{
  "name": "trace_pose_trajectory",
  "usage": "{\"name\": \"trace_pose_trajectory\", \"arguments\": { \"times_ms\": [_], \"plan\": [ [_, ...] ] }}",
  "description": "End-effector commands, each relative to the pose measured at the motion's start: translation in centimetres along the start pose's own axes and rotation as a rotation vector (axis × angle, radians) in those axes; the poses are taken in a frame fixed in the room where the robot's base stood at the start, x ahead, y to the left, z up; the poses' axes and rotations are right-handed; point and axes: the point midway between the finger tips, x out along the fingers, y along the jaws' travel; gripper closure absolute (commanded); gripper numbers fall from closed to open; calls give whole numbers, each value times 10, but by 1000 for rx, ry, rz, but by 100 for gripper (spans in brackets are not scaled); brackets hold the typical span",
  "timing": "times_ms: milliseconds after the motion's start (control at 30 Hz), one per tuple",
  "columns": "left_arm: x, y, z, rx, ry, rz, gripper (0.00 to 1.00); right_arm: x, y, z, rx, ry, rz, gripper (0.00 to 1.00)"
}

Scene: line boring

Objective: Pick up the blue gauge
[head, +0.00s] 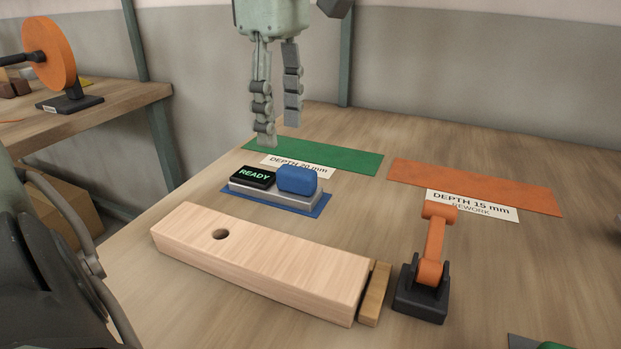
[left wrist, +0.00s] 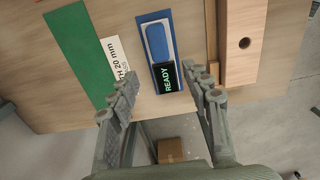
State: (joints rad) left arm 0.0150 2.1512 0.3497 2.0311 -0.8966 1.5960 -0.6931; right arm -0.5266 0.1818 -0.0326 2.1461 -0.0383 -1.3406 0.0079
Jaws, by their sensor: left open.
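The blue gauge (head: 297,180) is a rounded blue block on a grey base, beside a black display (head: 253,176) reading READY. The base stands on a blue mat (head: 318,207). My left gripper (head: 278,131) is open and empty, fingers pointing down, above and behind the gauge in the head view. In the left wrist view the gauge (left wrist: 157,42) lies beyond the fingertips. The display (left wrist: 166,78) shows between the two fingers of the gripper (left wrist: 160,76) there. Nothing touches the gauge except its base. My right gripper is not in view.
A wooden block with a hole (head: 260,262) lies in front of the gauge. An orange jointed device (head: 433,250) stands to its right. A green mat (head: 340,158) and an orange mat (head: 480,184) lie flat behind. The table's far right is mostly clear.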

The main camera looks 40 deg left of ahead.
Motion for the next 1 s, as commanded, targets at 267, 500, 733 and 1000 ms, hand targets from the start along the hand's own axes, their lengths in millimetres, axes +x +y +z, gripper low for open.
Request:
{"name": "trace_pose_trajectory", "arguments": {
  "times_ms": [267,500,733,1000],
  "plan": [
    [31,0,1,1,0,-4,52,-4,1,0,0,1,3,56],
    [66,0,4,1,0,-3,52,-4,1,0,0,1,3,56],
    [76,0,4,1,0,0,52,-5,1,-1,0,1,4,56],
    [76,0,4,0,0,0,69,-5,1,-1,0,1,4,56]
  ]
}}
